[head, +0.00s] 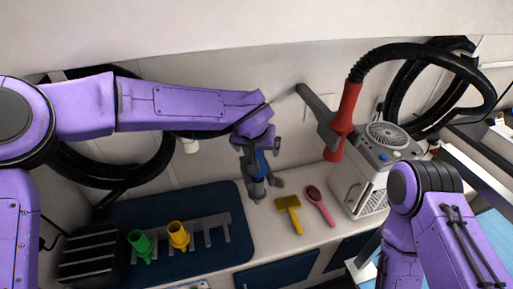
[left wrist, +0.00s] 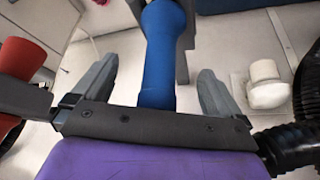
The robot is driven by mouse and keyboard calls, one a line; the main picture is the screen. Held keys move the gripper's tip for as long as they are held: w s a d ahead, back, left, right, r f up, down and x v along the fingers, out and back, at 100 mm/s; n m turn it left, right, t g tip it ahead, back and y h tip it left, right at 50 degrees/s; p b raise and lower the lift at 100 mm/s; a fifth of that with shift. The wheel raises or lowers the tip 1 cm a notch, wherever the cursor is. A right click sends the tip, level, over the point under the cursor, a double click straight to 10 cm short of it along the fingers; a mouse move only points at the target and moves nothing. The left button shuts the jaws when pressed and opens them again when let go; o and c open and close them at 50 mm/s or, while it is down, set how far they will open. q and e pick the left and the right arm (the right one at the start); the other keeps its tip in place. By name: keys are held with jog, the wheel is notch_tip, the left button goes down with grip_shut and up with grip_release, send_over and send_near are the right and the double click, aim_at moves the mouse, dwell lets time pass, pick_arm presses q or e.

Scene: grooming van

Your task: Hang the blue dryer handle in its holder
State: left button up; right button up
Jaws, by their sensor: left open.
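The blue dryer handle (head: 262,161) shows partly behind my left gripper (head: 268,187) near the back wall. In the left wrist view the blue handle (left wrist: 160,62) runs between the two grey fingers of my left gripper (left wrist: 157,70). The fingers are open, with a gap on each side of the handle. A grey bracket, seemingly the holder (left wrist: 186,42), stands close along the handle's right side in the wrist view. Whether the handle is seated in it cannot be told. My right arm shows at the lower right; its gripper is out of frame.
A red dryer handle (head: 343,121) hangs in a grey wall arm (head: 313,103) to the right. A white dryer unit (head: 362,185) stands below it. A yellow brush (head: 289,205), a pink brush (head: 319,202), and green (head: 140,245) and yellow (head: 178,235) nozzles occupy the counter.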

pick_arm(q)
jog(key=v, duration=0.9)
dwell(0.8)
jog(key=shift+s+r, duration=0.1)
